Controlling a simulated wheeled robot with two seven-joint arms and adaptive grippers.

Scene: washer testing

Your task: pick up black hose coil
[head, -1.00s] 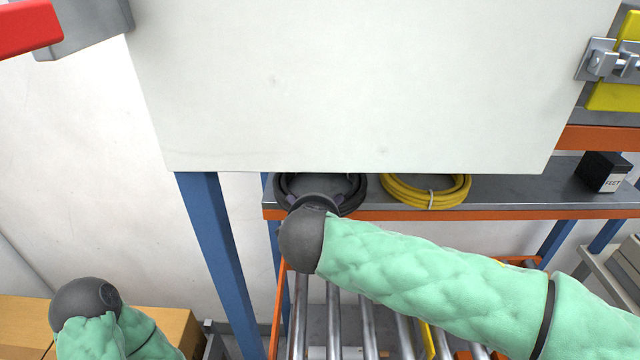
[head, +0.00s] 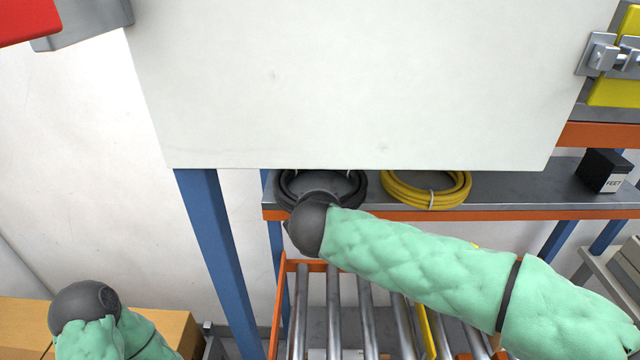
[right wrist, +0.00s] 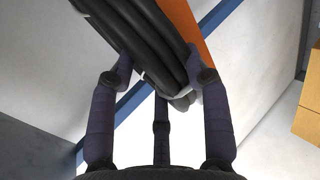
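The black hose coil (head: 361,188) shows at the left end of the grey shelf, partly covered by my right wrist and the white panel. In the right wrist view, its black strands (right wrist: 150,35) run between the fingers of my right gripper (right wrist: 160,68). The fingertips bend inward against both sides of the strands, and the gripper looks shut on the coil. A pale tie (right wrist: 163,95) shows at the lower end of the strands. I cannot tell whether the coil is off the shelf. My left gripper is out of view; only its arm shows at lower left.
A yellow hose coil (head: 425,190) lies on the shelf (head: 525,190) just right of the black one. A black box (head: 604,171) stands further right. The large white panel (head: 350,85) overhangs the scene. Metal rollers (head: 333,310) lie below, beside a blue post (head: 217,250).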

